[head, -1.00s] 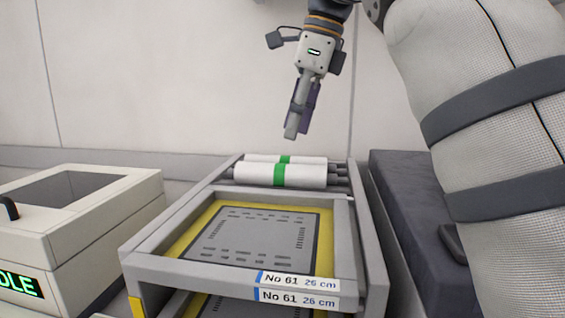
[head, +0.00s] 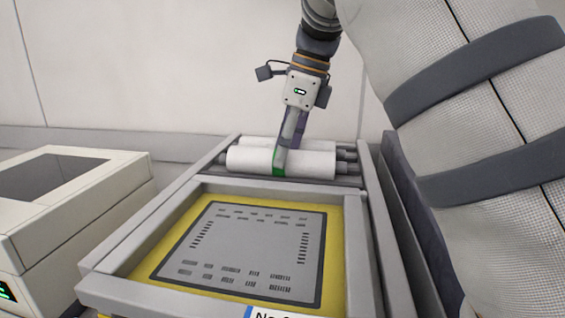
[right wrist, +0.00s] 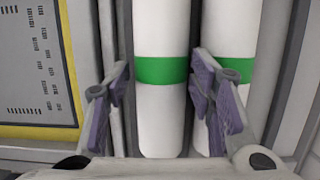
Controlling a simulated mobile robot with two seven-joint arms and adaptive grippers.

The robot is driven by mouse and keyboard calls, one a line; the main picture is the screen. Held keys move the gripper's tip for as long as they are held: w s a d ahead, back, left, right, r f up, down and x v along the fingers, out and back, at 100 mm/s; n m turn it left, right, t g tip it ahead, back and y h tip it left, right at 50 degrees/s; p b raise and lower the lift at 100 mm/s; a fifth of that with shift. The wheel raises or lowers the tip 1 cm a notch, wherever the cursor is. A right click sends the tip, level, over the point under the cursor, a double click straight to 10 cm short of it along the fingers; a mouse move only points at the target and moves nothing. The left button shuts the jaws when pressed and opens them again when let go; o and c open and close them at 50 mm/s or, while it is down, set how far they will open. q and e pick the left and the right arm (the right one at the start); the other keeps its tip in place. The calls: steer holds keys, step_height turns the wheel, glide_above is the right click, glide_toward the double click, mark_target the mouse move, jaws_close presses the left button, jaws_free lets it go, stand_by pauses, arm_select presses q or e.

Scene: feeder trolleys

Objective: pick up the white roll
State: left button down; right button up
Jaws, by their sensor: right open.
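Two white rolls with green bands lie side by side across the back of the trolley. The near white roll (head: 250,160) is the closer one in the head view; the far white roll (head: 262,143) lies just behind it. My right gripper (head: 284,158) points down at the green band of the near roll. In the right wrist view, the open fingers of my right gripper (right wrist: 161,85) stand on either side of the near roll (right wrist: 158,120). The far roll (right wrist: 228,30) is partly hidden behind the right finger. My left gripper is not in view.
The grey trolley frame (head: 367,240) holds a grey plate (head: 250,245) on yellow in front of the rolls. A pale box-like machine (head: 110,195) stands at the left. A dark padded surface (head: 410,200) lies right of the trolley. A plain wall stands behind.

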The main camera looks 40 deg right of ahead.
steer(key=shift+x, duration=0.8)
steer(key=c, duration=0.9)
steer(key=shift+r, duration=0.1)
steer(key=shift+c, duration=0.2)
